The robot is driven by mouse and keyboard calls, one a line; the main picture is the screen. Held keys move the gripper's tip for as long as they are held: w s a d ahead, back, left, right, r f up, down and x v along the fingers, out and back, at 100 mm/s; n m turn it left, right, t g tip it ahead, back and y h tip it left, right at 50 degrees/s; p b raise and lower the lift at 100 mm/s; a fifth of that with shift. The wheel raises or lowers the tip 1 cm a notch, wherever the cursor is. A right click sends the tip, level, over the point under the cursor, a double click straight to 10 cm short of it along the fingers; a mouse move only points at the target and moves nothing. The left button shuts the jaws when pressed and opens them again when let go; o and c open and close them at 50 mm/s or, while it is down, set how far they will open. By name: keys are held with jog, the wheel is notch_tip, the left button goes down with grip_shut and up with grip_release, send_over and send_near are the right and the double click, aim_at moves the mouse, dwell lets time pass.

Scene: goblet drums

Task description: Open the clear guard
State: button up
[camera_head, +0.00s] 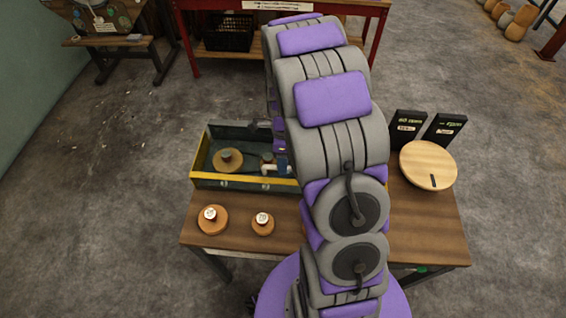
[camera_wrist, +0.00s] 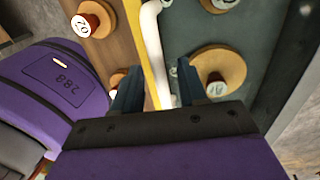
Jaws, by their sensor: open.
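The clear guard's panel cannot be made out for certain. A dark box with a yellow front edge (camera_head: 230,181) stands on the table, and the yellow strip (camera_wrist: 135,28) also shows in the wrist view. A white bar (camera_head: 270,168) is at the box's front edge; in the wrist view the white bar (camera_wrist: 152,40) runs beside the yellow strip. My gripper (camera_wrist: 158,72) is open, with one dark finger on each side of the white bar's lower end. Contact cannot be told. In the head view my arm hides most of the gripper and the box's right part.
The wooden table (camera_head: 430,225) holds two round wooden pieces with white-topped knobs (camera_head: 212,219) (camera_head: 263,222) in front of the box. A wooden disc (camera_head: 428,165) and two black signs (camera_head: 407,130) (camera_head: 443,130) are at right. Another disc (camera_head: 228,160) sits inside the box.

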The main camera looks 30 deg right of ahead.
jog(key=shift+s+a+f, duration=0.1)
jog(key=shift+a+f, duration=0.05)
jog(key=shift+f, duration=0.15)
jog(key=shift+c, duration=0.2)
grip_shut()
dwell(0.3)
